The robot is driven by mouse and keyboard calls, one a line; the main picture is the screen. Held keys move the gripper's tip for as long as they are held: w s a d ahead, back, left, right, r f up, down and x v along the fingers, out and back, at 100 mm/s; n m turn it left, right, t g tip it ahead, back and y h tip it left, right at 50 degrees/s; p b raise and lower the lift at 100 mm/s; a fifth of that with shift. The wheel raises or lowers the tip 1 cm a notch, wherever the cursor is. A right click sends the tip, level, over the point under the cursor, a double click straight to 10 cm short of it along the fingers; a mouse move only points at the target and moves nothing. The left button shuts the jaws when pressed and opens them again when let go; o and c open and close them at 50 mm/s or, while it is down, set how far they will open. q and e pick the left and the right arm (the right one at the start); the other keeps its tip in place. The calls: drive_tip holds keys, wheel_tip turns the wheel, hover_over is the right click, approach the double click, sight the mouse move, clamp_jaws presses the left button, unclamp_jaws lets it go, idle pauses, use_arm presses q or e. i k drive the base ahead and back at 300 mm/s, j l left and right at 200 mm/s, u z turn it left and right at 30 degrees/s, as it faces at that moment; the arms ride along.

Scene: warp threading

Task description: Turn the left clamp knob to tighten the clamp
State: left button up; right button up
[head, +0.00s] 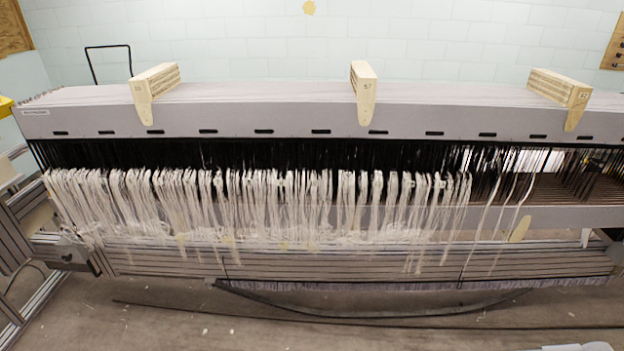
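A long grey weaving machine (270,117) spans the head view from left to right. A small dark block (75,257) sits at the left end of its lower slatted beam. It may be the left clamp, but it is too small for me to make out a knob or tell how tight it is. Many white warp threads (260,205) hang in bunches from the dark row of heddles (300,154) and lie over the lower beam (350,262). Neither of my grippers shows in the head view.
Metal frame rails (30,295) stand at the left edge beside the dark block. Wooden blocks (155,80) sit on top of the machine. A dark curved strip (370,314) lies low in front, over open concrete floor (180,325). A white tiled wall (420,40) stands behind.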

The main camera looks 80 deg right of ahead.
sight(68, 256)
drive_tip(key=z, duration=2.3)
drive_tip(key=u, duration=1.4)
drive_tip(key=i+j+z, duration=0.1)
drive_tip(key=i, duration=0.45)
drive_tip(key=i+j, duration=0.25)
drive_tip(key=i, duration=0.3)
drive_tip(key=i+j+z, duration=0.15)
drive_tip(key=i, duration=0.45)
drive_tip(key=i+j, duration=0.3)
drive_tip(key=i, duration=0.25)
drive_tip(key=i+j+z, duration=0.15)
drive_tip(key=i, duration=0.35)
drive_tip(key=i+j+z, duration=0.1)
drive_tip(key=i+j, duration=0.35)
drive_tip(key=i, duration=0.1)
